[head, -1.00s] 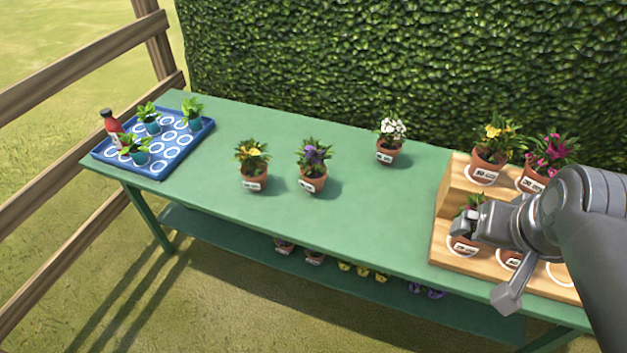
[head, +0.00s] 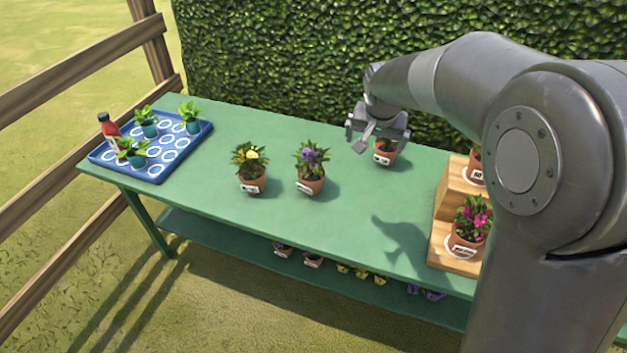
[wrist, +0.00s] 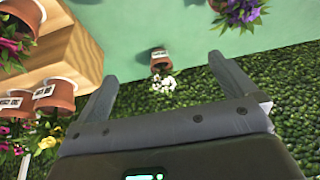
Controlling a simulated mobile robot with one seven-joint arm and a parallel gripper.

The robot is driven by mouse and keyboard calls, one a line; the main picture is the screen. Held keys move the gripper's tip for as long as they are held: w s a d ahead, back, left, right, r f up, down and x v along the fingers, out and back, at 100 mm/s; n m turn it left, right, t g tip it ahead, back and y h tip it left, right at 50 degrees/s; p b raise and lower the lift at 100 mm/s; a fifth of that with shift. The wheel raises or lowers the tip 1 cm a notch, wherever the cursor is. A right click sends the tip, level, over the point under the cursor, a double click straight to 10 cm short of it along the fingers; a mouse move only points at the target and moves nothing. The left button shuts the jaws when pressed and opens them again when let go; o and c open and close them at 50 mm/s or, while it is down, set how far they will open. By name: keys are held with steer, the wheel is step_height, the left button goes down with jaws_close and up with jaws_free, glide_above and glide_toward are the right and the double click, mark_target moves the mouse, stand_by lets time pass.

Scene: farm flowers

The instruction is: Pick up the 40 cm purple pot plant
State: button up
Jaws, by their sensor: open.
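The purple-flowered plant (head: 312,170) stands upright in a labelled terracotta pot near the middle of the green table. It also shows at the top right of the wrist view (wrist: 242,12), partly cut off. Its label is too small to read. My gripper (head: 374,142) is open and empty, above the table and to the right of the purple plant. It partly hides a pot (head: 385,152) behind it. In the wrist view, that white-flowered pot (wrist: 161,68) lies between my open fingers (wrist: 165,80), apart from them.
A yellow-flowered pot (head: 250,168) stands just left of the purple plant. A blue tray (head: 168,165) with seedlings and a red bottle (head: 110,132) is at the far left. A wooden stepped stand (head: 447,215) with pots is at the right. A hedge (head: 300,60) is behind.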

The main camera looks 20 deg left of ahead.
steer(key=w+a+f, duration=0.3)
steer(key=a+f, duration=0.5)
steer(key=a, duration=0.2)
steer(key=n, duration=0.1)
glide_toward(312, 175)
steer(key=a, duration=0.1)
steer(key=x, duration=0.5)
steer(key=shift+w, duration=0.3)
steer(key=shift+d+x, duration=0.15)
steer(key=shift+x, duration=1.4)
steer(key=shift+d+x, duration=0.2)
steer(key=shift+x, duration=1.3)
steer(key=c, duration=1.3)
